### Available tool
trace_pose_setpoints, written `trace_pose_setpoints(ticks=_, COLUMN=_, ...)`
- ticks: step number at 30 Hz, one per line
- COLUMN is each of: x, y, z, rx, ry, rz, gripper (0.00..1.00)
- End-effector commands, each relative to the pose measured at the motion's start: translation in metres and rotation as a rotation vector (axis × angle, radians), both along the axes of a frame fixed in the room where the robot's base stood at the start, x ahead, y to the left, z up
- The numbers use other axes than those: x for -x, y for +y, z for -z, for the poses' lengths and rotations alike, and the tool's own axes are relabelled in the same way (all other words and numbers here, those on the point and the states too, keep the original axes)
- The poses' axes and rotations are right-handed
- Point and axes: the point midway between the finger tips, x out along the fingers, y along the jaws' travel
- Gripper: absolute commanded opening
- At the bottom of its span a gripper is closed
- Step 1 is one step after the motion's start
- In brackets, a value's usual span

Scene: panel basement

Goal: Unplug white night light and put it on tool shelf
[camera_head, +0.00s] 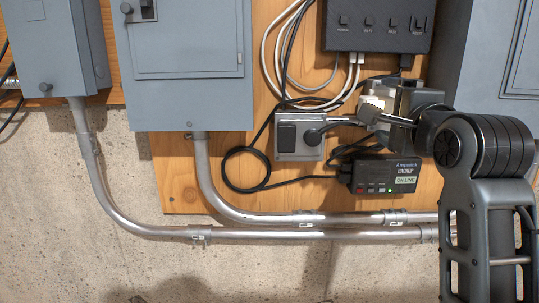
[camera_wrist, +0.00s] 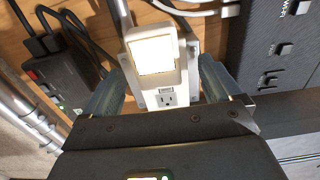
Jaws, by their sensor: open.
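The white night light (camera_wrist: 152,58), with a pale glowing panel, sits in the upper socket of a wall outlet (camera_wrist: 167,98) in the wrist view. The lower socket is empty. My gripper (camera_wrist: 162,72) is open, with one finger on each side of the night light; I cannot tell whether either finger touches it. In the head view my gripper (camera_head: 386,108) is at the outlet and hides most of the night light. The tool shelf is not in view.
A black backup unit (camera_head: 385,174) with a cable hangs below the outlet. A grey outlet box (camera_head: 300,136) with a black plug is to the left. A black button box (camera_head: 378,26) with white cables is above. Metal conduits (camera_head: 290,233) run below. Grey panels (camera_head: 185,65) stand left.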

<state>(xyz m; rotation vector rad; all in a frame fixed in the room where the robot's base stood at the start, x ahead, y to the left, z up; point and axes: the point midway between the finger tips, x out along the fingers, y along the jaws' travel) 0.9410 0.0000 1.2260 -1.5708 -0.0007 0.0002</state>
Motion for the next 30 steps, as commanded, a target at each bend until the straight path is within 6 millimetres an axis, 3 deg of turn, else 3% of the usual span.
trace_pose_setpoints(ticks=3, x=0.0000, y=-0.0002, z=0.0004, rx=0.000, ry=0.000, rz=0.000, gripper=0.92)
trace_pose_setpoints(ticks=30, x=-0.0002, y=-0.0004, z=0.0000, rx=0.000, ry=-0.001, rz=0.001, gripper=0.05)
